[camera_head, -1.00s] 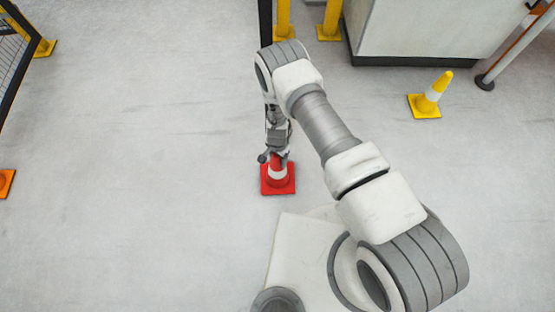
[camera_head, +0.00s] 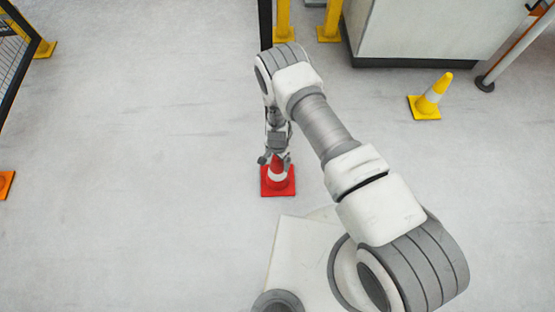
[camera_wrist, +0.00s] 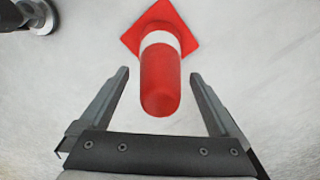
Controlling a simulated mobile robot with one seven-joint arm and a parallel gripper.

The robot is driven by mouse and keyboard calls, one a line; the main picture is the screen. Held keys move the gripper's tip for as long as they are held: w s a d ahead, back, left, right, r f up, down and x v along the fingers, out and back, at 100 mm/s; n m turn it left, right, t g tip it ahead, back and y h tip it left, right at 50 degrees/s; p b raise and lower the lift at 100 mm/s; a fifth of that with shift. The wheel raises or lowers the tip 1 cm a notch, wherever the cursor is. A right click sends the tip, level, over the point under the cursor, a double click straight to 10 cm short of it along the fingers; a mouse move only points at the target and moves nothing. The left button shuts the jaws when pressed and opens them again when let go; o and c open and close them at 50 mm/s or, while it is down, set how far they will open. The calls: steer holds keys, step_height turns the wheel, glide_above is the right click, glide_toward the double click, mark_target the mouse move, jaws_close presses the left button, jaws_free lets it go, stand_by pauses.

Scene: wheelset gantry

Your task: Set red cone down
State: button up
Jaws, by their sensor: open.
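The red cone (camera_head: 278,181) with a white band stands upright on the grey floor, on its square red base, just in front of my base. It also shows in the wrist view (camera_wrist: 160,75), with its rounded top toward my gripper. My gripper (camera_head: 276,160) is at the cone's upper part. In the wrist view my gripper (camera_wrist: 160,82) is open, with one finger on each side of the cone's top and clear gaps between. The fingers do not touch the cone there.
A yellow cone (camera_head: 430,97) with a white band stands at the right. An orange cone base (camera_head: 5,184) shows at the left edge. A pale cabinet (camera_head: 430,30), yellow posts (camera_head: 331,20) and a black mesh fence (camera_head: 14,60) stand farther back. The floor left of the red cone is clear.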

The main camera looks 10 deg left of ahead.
step_height(320, 180, up, 12)
steer(key=p, duration=0.4)
steer(key=w+r+n+y, duration=0.1)
steer(key=w+r, duration=0.3)
steer(key=r, duration=0.6)
steer(key=w+r, duration=0.4)
steer(key=r, duration=0.6)
steer(key=d+r+n+t+y, duration=0.1)
steer(key=d+r, duration=0.2)
steer(key=r, duration=0.6)
steer(key=d+r+n+t, duration=0.1)
steer(key=d+r, duration=0.3)
steer(key=r, duration=0.5)
steer(key=s+d+r+n+t, duration=0.1)
steer(key=s+d+r, duration=0.35)
steer(key=r, duration=0.35)
steer(key=s+d+r+n+t, duration=0.1)
steer(key=s+d+r, duration=0.35)
steer(key=r, duration=0.25)
steer(key=s+d+r+h, duration=0.1)
steer(key=s+d+r, duration=0.1)
steer(key=s, duration=0.4)
steer(key=s+d+r+n+t+h, duration=0.1)
steer(key=s+d+r, duration=0.2)
steer(key=s+d, duration=0.2)
steer(key=shift+s+d+t, duration=0.3)
steer(key=shift+s, duration=0.6)
